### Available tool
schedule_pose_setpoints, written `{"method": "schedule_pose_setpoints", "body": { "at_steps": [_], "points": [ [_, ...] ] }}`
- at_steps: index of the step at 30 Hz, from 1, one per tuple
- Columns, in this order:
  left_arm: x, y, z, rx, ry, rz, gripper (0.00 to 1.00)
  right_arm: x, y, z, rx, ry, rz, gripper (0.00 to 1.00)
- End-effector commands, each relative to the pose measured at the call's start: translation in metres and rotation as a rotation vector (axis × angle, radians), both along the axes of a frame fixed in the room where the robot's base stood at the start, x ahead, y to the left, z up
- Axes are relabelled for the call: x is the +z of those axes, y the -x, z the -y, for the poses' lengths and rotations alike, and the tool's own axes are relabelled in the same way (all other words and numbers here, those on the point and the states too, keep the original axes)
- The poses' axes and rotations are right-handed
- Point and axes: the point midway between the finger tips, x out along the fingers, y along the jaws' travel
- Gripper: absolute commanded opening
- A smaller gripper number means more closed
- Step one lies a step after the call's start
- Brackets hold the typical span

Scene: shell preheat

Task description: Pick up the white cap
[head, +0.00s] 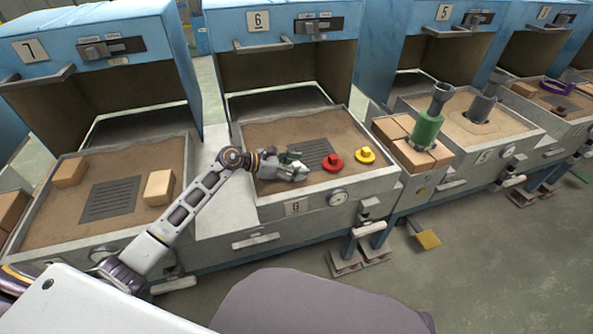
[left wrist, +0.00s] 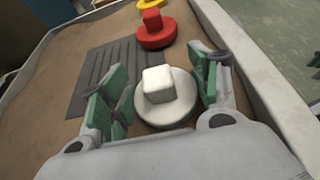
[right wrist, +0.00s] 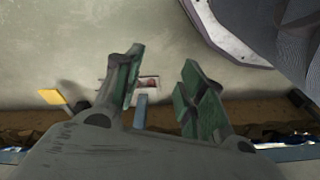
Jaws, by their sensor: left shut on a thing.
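The white cap (left wrist: 165,100) is a round disc with a square knob on top. In the left wrist view it sits between the two green-padded fingers of my left gripper (left wrist: 158,85), which is shut on it.
A red cap (head: 332,163) and a yellow cap (head: 365,155) lie on the sand right of my left gripper. A dark grate (head: 313,153) is set in the sand behind it. The tray's raised front rim (head: 300,204) is close. A green cylinder (head: 427,130) stands on bricks at right.

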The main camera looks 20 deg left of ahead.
Motion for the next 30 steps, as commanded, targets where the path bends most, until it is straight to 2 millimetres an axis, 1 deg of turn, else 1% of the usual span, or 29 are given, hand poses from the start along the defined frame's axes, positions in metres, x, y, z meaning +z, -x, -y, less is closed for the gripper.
{"method": "schedule_pose_setpoints", "body": {
  "at_steps": [8, 14, 17, 20, 21, 24, 30],
  "points": [
    [0.0, 0.0, 0.0, 0.0, 0.0, 0.0, 0.38, -0.001, 0.002, 0.0, 0.0, 0.001, -0.003, 0.4],
    [0.008, 0.0, 0.0, 0.001, -0.001, 0.001, 0.38, -0.003, 0.006, 0.0, -0.001, -0.001, -0.004, 0.4],
    [0.016, 0.0, 0.0, 0.0, -0.002, 0.003, 0.38, -0.007, 0.008, 0.0, -0.002, 0.0, -0.005, 0.4],
    [0.027, 0.0, 0.0, -0.001, -0.002, 0.002, 0.38, -0.016, 0.011, 0.001, -0.004, 0.002, -0.009, 0.4],
    [0.033, 0.0, 0.0, -0.002, -0.003, 0.003, 0.38, -0.02, 0.011, 0.002, -0.004, 0.003, -0.009, 0.4],
    [0.048, 0.0, 0.0, -0.002, -0.002, 0.003, 0.38, -0.03, 0.003, 0.006, -0.006, 0.01, 0.005, 0.4],
    [0.078, 0.0, 0.0, -0.002, -0.001, 0.004, 0.38, -0.046, 0.004, 0.009, -0.009, 0.015, 0.011, 0.4]
  ]
}}
